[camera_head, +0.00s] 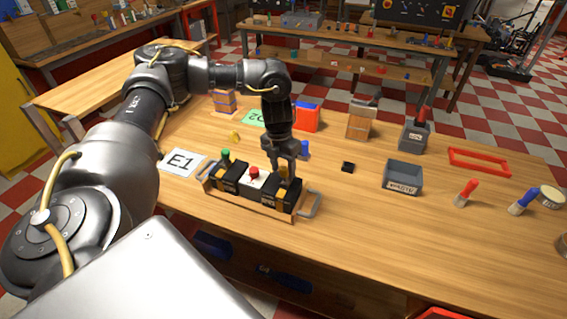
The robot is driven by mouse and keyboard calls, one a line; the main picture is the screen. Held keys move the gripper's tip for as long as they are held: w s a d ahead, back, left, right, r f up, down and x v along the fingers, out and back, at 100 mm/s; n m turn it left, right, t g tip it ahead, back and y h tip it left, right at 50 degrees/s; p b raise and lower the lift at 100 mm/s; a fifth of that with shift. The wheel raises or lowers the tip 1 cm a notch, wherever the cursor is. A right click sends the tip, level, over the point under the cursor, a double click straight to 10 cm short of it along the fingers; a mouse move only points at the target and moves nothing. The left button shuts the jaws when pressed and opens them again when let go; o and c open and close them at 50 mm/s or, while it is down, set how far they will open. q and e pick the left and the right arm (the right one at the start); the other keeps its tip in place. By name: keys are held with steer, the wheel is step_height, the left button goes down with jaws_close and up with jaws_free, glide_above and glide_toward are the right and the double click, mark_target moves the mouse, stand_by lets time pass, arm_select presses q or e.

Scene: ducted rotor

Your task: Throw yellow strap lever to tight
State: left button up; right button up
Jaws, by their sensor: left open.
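A wooden tray (250,206) with grey handles stands near the table's front edge and holds dark blocks. Yellow parts show on the right-hand dark block (281,193). A yellow upright piece (284,171), which looks like the strap lever, stands at the back of that block, just under my left gripper. My left gripper (288,168) is open and points down at the tray's right half. Its fingers partly cover the yellow piece, and I cannot tell whether they touch it. My right gripper is out of view.
A red button (254,172) and a green knob (226,154) stand up from the tray. A blue piece (304,149) is close behind the gripper. A grey bin (402,178) and a red frame (479,162) lie right.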

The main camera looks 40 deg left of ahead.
mark_target(287, 182)
arm_select(q)
steer(key=shift+f, duration=0.45)
steer(key=c, duration=1)
steer(key=shift+w+d+r+y+p, duration=0.1)
steer(key=shift+d+r+y+p, duration=0.1)
steer(key=shift+d+y+p, duration=0.35)
steer(key=y+p, duration=0.1)
steer(key=p, duration=0.1)
steer(key=d+g+y+p, duration=0.1)
steer(key=y+p, duration=0.1)
steer(key=p, duration=0.1)
steer(key=d+y+p, duration=0.1)
steer(key=p, duration=0.1)
steer(key=shift+w+g+p, duration=0.3)
steer(key=shift+w, duration=0.1)
steer(key=shift+w+d+f+y+p, duration=0.1)
steer(key=shift+d+f+y+p, duration=0.2)
steer(key=shift+y+p, duration=0.35)
steer(key=shift+d+f+g+y, duration=0.2)
steer(key=shift+f+g+y, duration=0.2)
steer(key=shift+y, duration=0.3)
